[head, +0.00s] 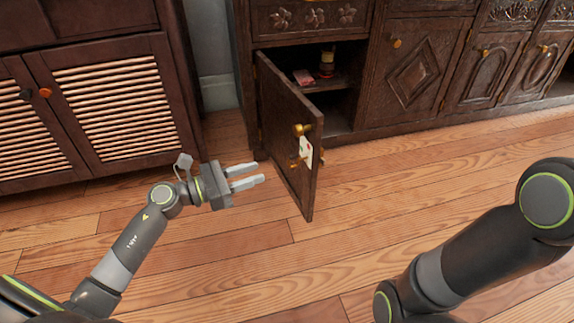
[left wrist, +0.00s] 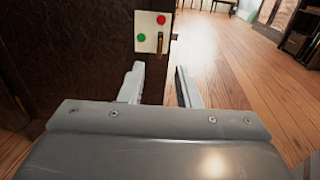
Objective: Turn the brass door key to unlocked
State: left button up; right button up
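The brass key (left wrist: 160,44) is on a white plate (left wrist: 147,31) at the edge of an open dark wooden door (head: 284,125). In the left wrist view the key looks upright, in line below a red dot; a green dot is to the left. In the head view the white plate (head: 306,152) shows below a brass knob (head: 302,130). My left gripper (head: 262,174) is open and empty, left of the door and apart from it. In the left wrist view its fingers (left wrist: 159,84) are spread below the plate. My right gripper is out of view.
Behind the open door, the cabinet holds a small red box (head: 303,76) and a dark bottle-like item (head: 327,64). A louvred cabinet (head: 110,105) stands at left. The wooden floor (head: 240,255) in front is clear. My right arm is at lower right.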

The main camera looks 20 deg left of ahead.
aim_at(297, 160)
pick_arm(q)
jog(key=b+x, duration=0.2)
jog(key=x, duration=0.7)
jog(key=shift+w+d, duration=0.3)
grip_shut()
